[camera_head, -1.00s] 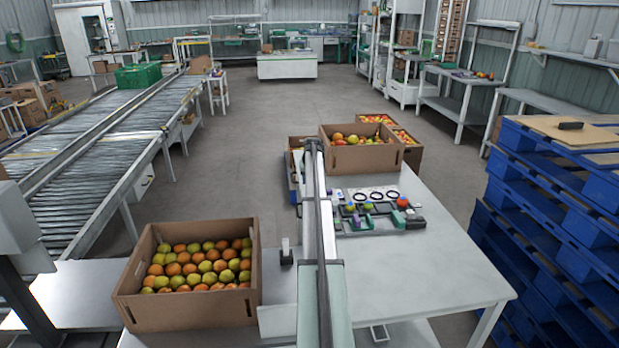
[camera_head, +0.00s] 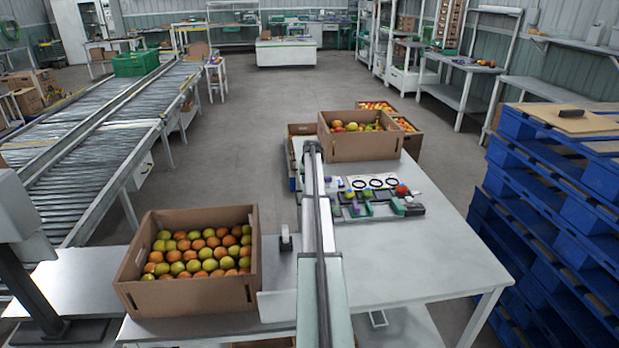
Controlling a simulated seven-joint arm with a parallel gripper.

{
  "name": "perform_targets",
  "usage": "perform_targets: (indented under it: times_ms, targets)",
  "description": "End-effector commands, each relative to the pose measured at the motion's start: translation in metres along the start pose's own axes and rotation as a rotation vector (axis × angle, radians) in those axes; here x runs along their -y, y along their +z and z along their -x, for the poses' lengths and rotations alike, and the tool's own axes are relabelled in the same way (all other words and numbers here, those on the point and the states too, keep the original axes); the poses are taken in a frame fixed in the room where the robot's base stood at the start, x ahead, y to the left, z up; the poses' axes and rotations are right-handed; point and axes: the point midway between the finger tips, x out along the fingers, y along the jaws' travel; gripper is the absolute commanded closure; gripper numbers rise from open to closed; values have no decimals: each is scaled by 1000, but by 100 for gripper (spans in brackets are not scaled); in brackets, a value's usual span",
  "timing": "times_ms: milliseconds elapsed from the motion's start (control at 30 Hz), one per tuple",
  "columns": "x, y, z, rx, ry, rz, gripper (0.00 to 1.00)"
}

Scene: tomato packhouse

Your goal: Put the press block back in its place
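I cannot tell for sure which thing is the press block. A small dark block (camera_head: 571,113) lies on a brown board on top of the blue pallets at the right. On the white table, a grey and green fixture (camera_head: 378,206) holds several small coloured pieces, with a red ball (camera_head: 401,190) near its right end. The pieces are too small to make out. My arm stretches forward over the table, left of the fixture. My gripper's fingers do not show, so whether they hold anything is hidden.
The white table (camera_head: 430,262) is clear in front of and right of the fixture. A card with black rings (camera_head: 374,182) lies behind it. Fruit cartons stand at the near left (camera_head: 190,297) and back edge (camera_head: 360,150). Blue pallets (camera_head: 540,190) rise close on the right.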

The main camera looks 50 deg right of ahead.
Motion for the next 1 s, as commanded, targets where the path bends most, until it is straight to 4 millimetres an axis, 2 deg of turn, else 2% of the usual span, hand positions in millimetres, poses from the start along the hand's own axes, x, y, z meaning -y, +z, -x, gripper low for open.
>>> perform_targets:
  times_ms: [1000]
  targets:
    - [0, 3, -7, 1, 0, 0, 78]
